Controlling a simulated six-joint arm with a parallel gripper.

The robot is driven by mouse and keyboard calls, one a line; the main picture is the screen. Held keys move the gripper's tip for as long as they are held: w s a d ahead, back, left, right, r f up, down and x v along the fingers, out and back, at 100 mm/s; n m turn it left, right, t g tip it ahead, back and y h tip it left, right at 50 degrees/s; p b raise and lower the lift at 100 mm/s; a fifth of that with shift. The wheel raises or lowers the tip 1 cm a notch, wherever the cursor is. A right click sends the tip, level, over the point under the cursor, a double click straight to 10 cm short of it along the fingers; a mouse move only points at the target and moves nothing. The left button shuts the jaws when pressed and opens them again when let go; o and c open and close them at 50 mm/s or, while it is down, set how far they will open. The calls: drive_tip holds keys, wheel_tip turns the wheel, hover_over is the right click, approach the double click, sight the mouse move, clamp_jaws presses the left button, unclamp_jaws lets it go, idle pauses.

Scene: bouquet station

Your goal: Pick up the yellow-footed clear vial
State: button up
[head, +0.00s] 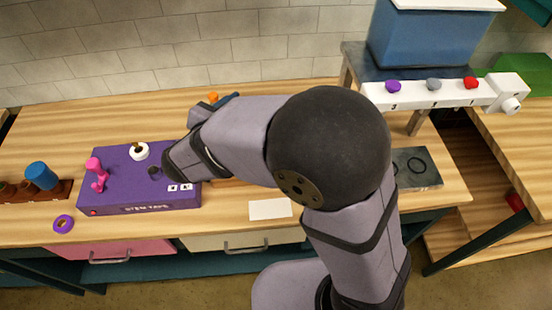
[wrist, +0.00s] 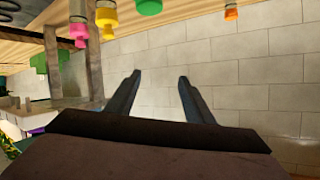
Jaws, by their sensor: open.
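I cannot make out a clear vial with a yellow foot for certain in either view. In the wrist view, a yellow piece (wrist: 106,17) shows at the top edge, between a pink piece and a green piece; its upper part is cut off and I cannot tell whether it belongs to the vial. My gripper (wrist: 159,77) is open, with its two dark fingers apart and nothing between them; pale wall blocks show behind. The yellow piece is up and left of the fingertips in that picture. In the head view my arm hides much of the middle of the bench.
The purple stem tape box (head: 140,178) stands left of my arm, with a purple ring (head: 63,224) beside it. A blue cylinder (head: 41,176) stands at far left. A white card (head: 270,209) lies at the front edge. A raised stand with a white numbered bar (head: 440,93) is at right.

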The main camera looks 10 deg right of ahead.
drive_tip(key=s+d+f+m+g+h, duration=0.1)
drive_tip(key=s+d+g+h, duration=0.1)
drive_tip(key=s+h, duration=0.35)
drive_tip(key=shift+y, duration=0.55)
drive_tip(key=shift+w+d+f+p, duration=0.5)
drive_tip(key=shift+d+f, duration=0.35)
drive_tip(key=shift+f, duration=0.55)
drive_tip(key=shift+w+d+f+p, duration=0.45)
drive_tip(key=shift+w+d+f, duration=0.3)
drive_tip(key=shift+f, duration=0.65)
drive_tip(key=shift+w+d+f+p, duration=0.45)
drive_tip(key=shift+d+f, duration=0.5)
drive_tip(key=shift+f, duration=0.45)
drive_tip(key=shift+c, duration=0.6)
clamp_jaws()
drive_tip(key=shift+r, duration=0.1)
